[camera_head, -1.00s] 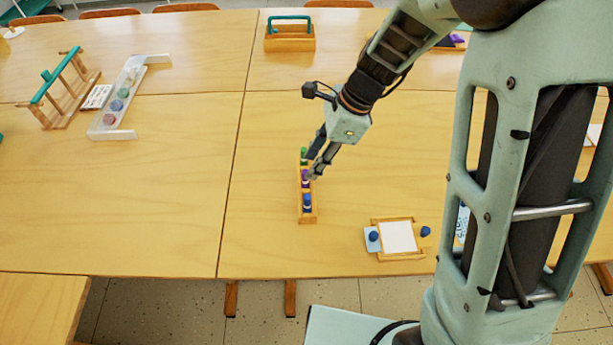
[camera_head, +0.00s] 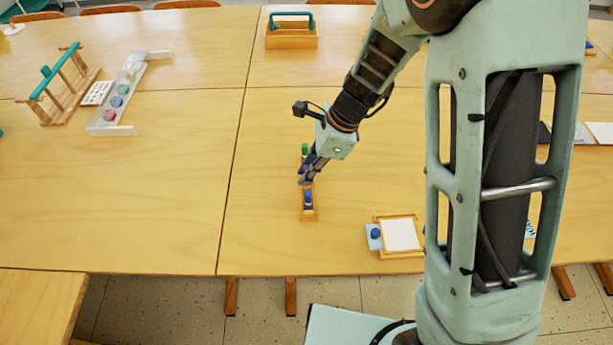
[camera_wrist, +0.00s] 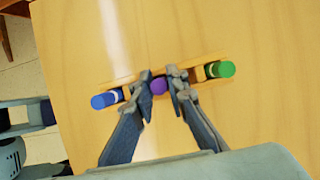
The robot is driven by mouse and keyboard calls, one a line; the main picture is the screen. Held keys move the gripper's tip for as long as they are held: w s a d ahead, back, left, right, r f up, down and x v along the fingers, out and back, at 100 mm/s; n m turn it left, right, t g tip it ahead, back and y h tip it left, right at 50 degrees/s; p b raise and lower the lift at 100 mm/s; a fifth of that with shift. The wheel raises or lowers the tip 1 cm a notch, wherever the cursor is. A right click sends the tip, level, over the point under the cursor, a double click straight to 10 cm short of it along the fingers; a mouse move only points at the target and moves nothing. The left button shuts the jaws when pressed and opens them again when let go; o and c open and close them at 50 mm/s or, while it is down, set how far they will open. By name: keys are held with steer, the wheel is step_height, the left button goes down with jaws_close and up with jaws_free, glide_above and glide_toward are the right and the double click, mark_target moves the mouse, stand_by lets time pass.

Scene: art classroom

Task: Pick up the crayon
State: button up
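A narrow wooden holder (camera_head: 309,214) stands on the table with crayons in a row. In the wrist view a blue crayon (camera_wrist: 106,99) is at the left end, a purple crayon (camera_wrist: 158,86) in the middle and a green crayon (camera_wrist: 220,69) at the right end. My gripper (camera_wrist: 160,80) is over the middle of the holder, its two fingers on either side of the purple crayon. A gap shows beside the purple crayon, and the fingers look apart. In the head view my gripper (camera_head: 306,178) hides most of the purple crayon; the blue (camera_head: 308,196) and green (camera_head: 304,149) ones show.
A small wooden frame with a white sheet (camera_head: 401,235) lies to the right of the holder. A wooden caddy with a teal handle (camera_head: 291,38) stands at the back. A clear rack (camera_head: 122,95) and a wooden rack (camera_head: 58,85) stand at left. The table left of the holder is bare.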

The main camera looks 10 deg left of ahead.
jaws_close()
steer(key=shift+r, duration=0.1)
steer(key=shift+r, duration=0.6)
step_height(320, 180, up, 2)
steer(key=shift+s+d+r+p, duration=0.1)
steer(key=shift+r+p, duration=0.1)
steer(key=shift+p, duration=0.25)
steer(key=s+d+r+p, duration=0.2)
steer(key=s+d+r, duration=0.7)
steer(key=s, duration=0.1)
steer(key=shift+d+r, duration=0.15)
steer(key=shift+d, duration=0.1)
steer(key=shift+w, duration=0.1)
